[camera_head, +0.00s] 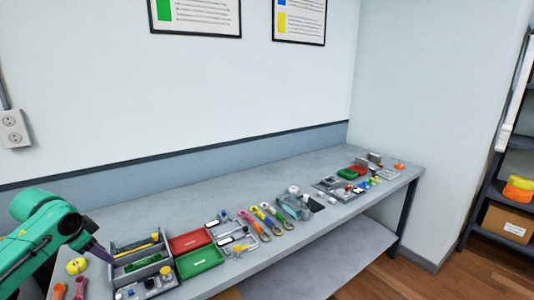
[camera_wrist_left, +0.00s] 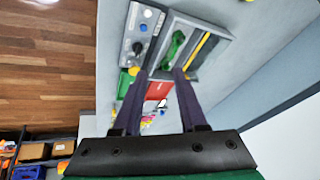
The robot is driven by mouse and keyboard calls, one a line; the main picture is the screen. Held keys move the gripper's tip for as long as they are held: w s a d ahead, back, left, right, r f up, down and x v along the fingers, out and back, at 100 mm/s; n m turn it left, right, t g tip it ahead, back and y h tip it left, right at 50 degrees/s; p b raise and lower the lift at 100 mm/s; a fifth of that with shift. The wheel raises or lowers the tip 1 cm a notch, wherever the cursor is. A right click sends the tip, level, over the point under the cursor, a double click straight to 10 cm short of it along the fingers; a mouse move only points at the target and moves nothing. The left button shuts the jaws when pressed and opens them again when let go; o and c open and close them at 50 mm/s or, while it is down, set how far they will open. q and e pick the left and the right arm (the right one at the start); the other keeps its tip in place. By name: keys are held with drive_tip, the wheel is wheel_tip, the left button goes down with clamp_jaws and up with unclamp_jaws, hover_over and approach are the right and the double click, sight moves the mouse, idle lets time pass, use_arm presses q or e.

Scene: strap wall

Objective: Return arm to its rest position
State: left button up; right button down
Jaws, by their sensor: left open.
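My left arm, green and black, comes in from the left in the head view. Its left gripper (camera_head: 100,250) has dark fingers pointing down to the right, close to the grey organizer (camera_head: 147,242) at the left end of the workbench; whether they touch it is unclear. In the left wrist view the gripper (camera_wrist_left: 158,74) is open, with two parted fingers and nothing held between them. The organizer also shows there (camera_wrist_left: 214,68), just beyond the fingertips, with a green item and a yellow item in it. My right gripper is not in view.
The grey workbench (camera_head: 270,172) runs along the wall. Red (camera_head: 190,241) and green (camera_head: 200,260) trays, several hand tools and small parts lie along its front. Its back strip is clear. A shelf (camera_head: 484,205) with a cardboard box (camera_head: 507,224) stands at the right.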

use_arm(q)
drive_tip(key=d+f+m+g, duration=0.1)
drive_tip(key=d+f, duration=0.9)
drive_tip(key=f, duration=0.1)
drive_tip(key=s+d+f+n+h, duration=0.1)
drive_tip(key=s+d+f, duration=0.8)
drive_tip(key=s+d, duration=0.35)
drive_tip(key=s+a+n, duration=0.1)
drive_tip(key=s+n, duration=0.3)
drive_tip(key=s, duration=0.4)
wheel_tip(320, 180, down, 22)
drive_tip(key=s+g, duration=0.2)
drive_tip(key=s+a+f+g+y, duration=0.1)
drive_tip(key=s+a+f, duration=0.2)
drive_tip(key=s+f, duration=1.2)
drive_tip(key=shift+s+m, duration=0.3)
drive_tip(key=shift+s, duration=0.5)
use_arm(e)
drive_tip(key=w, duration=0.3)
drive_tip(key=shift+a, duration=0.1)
use_arm(q)
drive_tip(key=shift+o, duration=0.3)
drive_tip(key=shift+a+f, duration=0.1)
